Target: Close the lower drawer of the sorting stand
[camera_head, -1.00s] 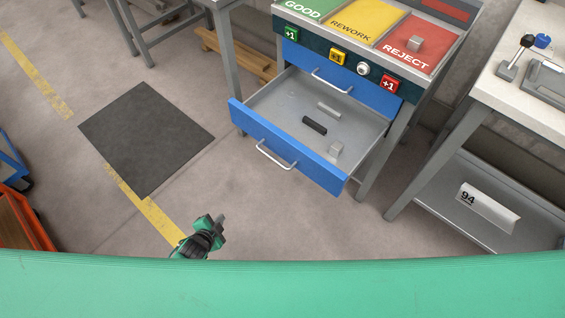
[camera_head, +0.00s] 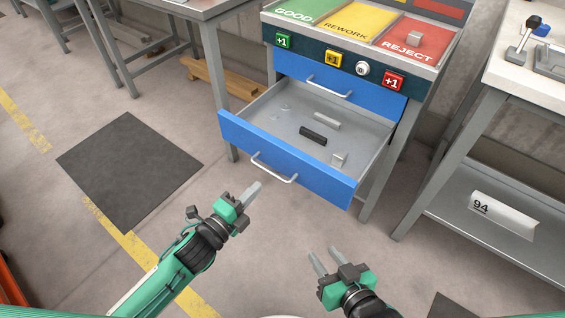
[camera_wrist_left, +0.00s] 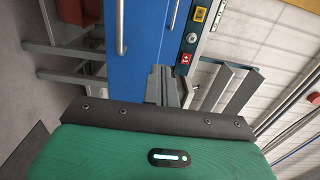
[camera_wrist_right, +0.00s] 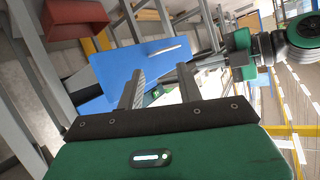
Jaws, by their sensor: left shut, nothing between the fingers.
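The lower drawer (camera_head: 285,163) of the sorting stand (camera_head: 350,57) is pulled out, with a blue front and a bar handle (camera_head: 273,168). It holds a few small grey and black parts. The upper drawer (camera_head: 338,84) is shut. My left gripper (camera_head: 252,194) is shut and empty, in front of the lower drawer's left part and apart from it in the head view. My right gripper (camera_head: 322,261) is open and empty, below and in front of the drawer's right part. In the right wrist view a blue drawer front (camera_wrist_right: 140,72) lies beyond its fingers.
A workbench (camera_head: 528,90) with a lower shelf holding a block marked 94 (camera_head: 503,216) stands at the right. A dark mat (camera_head: 128,170) lies on the floor at the left. A wooden pallet (camera_head: 220,78) lies behind the stand's left leg. The floor before the drawer is clear apart from my arms.

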